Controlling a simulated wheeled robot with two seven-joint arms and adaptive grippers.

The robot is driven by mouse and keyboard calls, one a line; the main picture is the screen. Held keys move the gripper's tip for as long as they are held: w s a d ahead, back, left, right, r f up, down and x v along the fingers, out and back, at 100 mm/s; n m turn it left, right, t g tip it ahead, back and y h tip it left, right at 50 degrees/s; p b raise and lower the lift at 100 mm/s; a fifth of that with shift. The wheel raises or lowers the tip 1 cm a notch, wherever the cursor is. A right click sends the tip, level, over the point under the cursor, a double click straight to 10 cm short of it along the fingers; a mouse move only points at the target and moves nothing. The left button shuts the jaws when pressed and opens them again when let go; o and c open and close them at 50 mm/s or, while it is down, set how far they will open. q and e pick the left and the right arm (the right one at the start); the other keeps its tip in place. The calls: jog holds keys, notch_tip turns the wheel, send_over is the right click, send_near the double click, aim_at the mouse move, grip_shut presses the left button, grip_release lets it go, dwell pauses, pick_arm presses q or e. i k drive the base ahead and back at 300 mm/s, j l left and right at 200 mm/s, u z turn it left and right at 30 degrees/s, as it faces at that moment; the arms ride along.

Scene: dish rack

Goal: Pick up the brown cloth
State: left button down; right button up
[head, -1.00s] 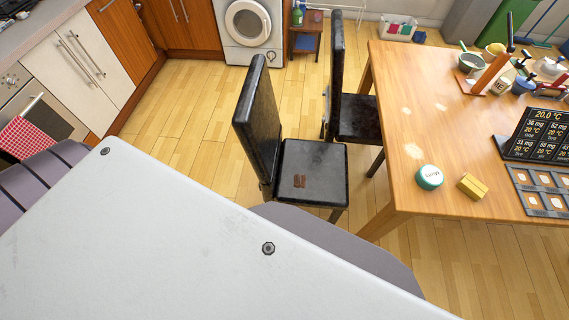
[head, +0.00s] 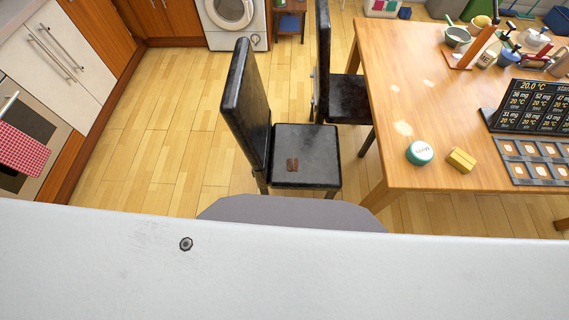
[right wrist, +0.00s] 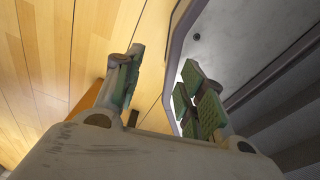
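A small brown item (head: 292,165), probably the brown cloth, lies flat on the black seat of the nearer chair (head: 318,152). It shows as two short brown strips side by side, too small to tell its texture. My right gripper (right wrist: 163,65) is open in the right wrist view, its green-padded fingers apart with nothing between them. The wooden floor shows beyond it, and no cloth shows in that view. My left gripper is not in view, and neither gripper shows in the head view.
A second black chair (head: 346,92) stands behind, beside a wooden table (head: 385,100). A round teal tin (head: 419,152) and a yellow block (head: 461,160) lie on the table. A red checked towel (head: 22,150) hangs at left. The floor (head: 175,130) left of the chairs is clear.

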aim_at(293, 165)
jog(key=l, duration=0.75)
jog(key=k+l+u, duration=0.15)
jog(key=l, duration=1.4)
jog(key=u, duration=0.05)
